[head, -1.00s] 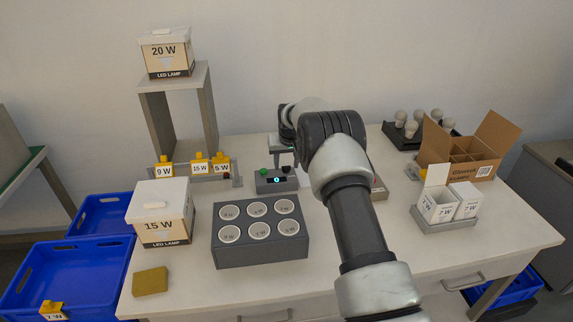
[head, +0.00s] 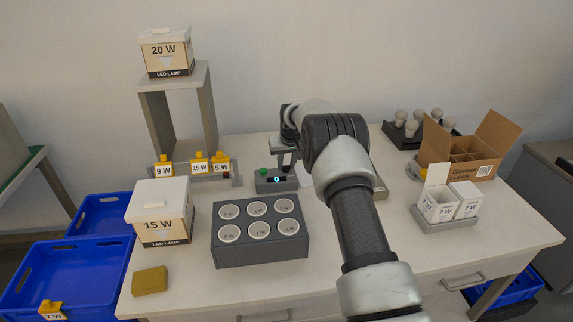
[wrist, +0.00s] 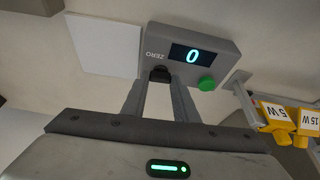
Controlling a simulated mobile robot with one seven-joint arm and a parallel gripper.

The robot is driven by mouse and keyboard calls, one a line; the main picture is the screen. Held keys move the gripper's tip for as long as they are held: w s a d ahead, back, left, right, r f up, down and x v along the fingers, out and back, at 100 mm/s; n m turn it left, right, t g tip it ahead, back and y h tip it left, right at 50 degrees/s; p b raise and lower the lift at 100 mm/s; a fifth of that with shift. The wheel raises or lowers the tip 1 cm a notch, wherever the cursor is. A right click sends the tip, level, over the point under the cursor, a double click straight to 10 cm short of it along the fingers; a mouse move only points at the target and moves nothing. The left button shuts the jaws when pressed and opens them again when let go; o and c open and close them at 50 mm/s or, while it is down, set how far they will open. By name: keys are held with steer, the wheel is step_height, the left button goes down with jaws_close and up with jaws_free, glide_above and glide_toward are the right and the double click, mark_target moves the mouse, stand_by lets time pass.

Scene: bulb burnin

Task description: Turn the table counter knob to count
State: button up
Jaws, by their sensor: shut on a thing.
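The table counter (head: 270,187) is a small grey box with a lit display reading 0, near the back middle of the table. In the wrist view the counter (wrist: 222,45) shows the display, a green button (wrist: 207,84), the word ZERO and a black knob (wrist: 160,72). My gripper (wrist: 160,84) is shut on the black knob, a finger on each side of it. The word COUNT is not visible. In the head view my gripper (head: 287,163) reaches down at the counter's right part and hides the knob.
A grey block with several labelled sockets (head: 260,250) stands in front of the counter. A rail with yellow wattage tags (head: 200,168) is to its left. A white panel (wrist: 105,45) lies beside the counter. Bulbs and boxes (head: 450,205) are at the right.

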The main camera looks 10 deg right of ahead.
steer(key=n, duration=0.1)
steer(key=n+y+b, duration=0.1)
steer(key=n, duration=0.1)
steer(key=shift+d+n, duration=0.2)
steer(key=shift+n, duration=0.1)
steer(key=n+g+y, duration=0.1)
steer(key=n, duration=0.3)
steer(key=shift+w+y, duration=0.1)
steer(key=shift+y, duration=0.3)
steer(key=shift+n, duration=0.3)
steer(key=o, duration=1.1)
steer(key=shift+c, duration=0.2)
steer(key=shift+d+r, duration=0.1)
steer(key=shift+r, duration=0.05)
steer(key=v, duration=1.7)
steer(key=shift+w+r, duration=0.2)
steer(key=shift+w, duration=0.05)
